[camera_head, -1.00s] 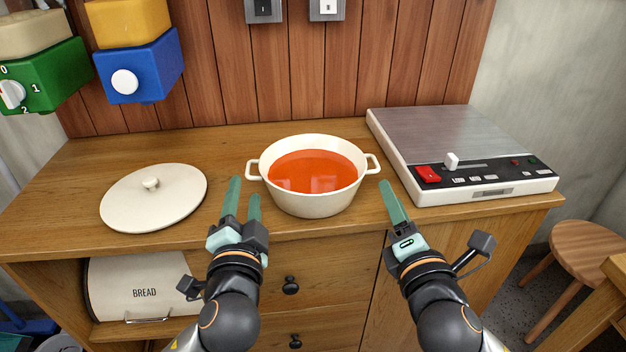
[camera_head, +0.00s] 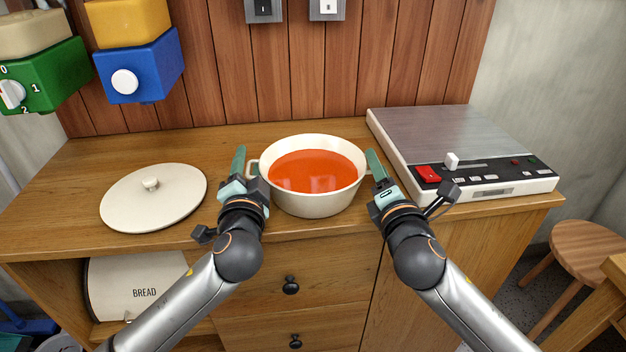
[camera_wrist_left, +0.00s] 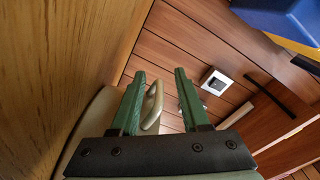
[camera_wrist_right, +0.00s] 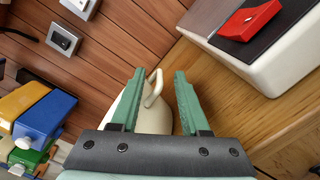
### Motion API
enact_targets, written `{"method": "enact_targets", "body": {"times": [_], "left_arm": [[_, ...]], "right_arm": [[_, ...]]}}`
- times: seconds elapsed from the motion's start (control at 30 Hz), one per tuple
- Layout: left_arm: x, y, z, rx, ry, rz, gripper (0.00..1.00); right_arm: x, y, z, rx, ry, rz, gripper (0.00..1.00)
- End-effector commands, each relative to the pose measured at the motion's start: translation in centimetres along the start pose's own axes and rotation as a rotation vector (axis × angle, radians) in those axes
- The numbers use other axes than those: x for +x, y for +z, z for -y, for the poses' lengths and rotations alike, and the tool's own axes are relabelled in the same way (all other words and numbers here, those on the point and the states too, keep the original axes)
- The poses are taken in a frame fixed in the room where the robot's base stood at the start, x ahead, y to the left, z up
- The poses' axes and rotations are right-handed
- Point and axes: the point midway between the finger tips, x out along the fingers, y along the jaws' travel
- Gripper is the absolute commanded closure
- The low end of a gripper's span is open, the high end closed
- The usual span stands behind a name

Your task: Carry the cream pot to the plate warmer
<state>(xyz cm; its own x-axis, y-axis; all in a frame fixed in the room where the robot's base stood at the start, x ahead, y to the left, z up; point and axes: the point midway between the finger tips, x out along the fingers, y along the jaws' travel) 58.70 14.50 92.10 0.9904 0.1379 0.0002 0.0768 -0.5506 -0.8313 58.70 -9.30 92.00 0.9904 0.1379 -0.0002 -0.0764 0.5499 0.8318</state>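The cream pot (camera_head: 313,204) stands upright on the wooden counter, filled with orange-red soup. Its left handle (camera_wrist_left: 152,106) lies between the open fingers of my left gripper (camera_wrist_left: 157,98) in the left wrist view. Its right handle (camera_wrist_right: 153,88) lies between the open fingers of my right gripper (camera_wrist_right: 155,100) in the right wrist view. In the head view, my left gripper (camera_head: 246,166) is at the pot's left side and my right gripper (camera_head: 375,168) at its right. The plate warmer (camera_head: 440,135), with a metal top and dark control panel, stands to the right of the pot.
A cream lid (camera_head: 153,199) lies on the counter at the left. A red switch (camera_head: 428,174) and a white slider (camera_head: 452,161) are on the warmer's front. Coloured boxes (camera_head: 138,65) hang at the upper left. A stool (camera_head: 588,247) stands at the right.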

Motion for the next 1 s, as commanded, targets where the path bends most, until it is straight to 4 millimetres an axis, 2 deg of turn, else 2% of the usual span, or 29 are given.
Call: {"method": "enact_targets", "body": {"times": [0.03, 0.4, 1.0], "left_arm": [[-0.01, 0.02, 0.00, 0.000, 0.000, 0.000, 0.61], [-0.01, -0.01, 0.12, 0.000, -0.003, 0.000, 1.00], [0.00, -0.04, 0.26, -0.003, -0.006, -0.001, 1.00]], "right_arm": [[-0.01, 0.00, 0.00, 0.000, 0.000, 0.000, 0.61], [-0.02, -0.02, 0.10, -0.001, -0.002, 0.000, 1.00], [-0.02, -0.13, 0.37, -0.003, -0.008, -0.002, 1.00]]}}
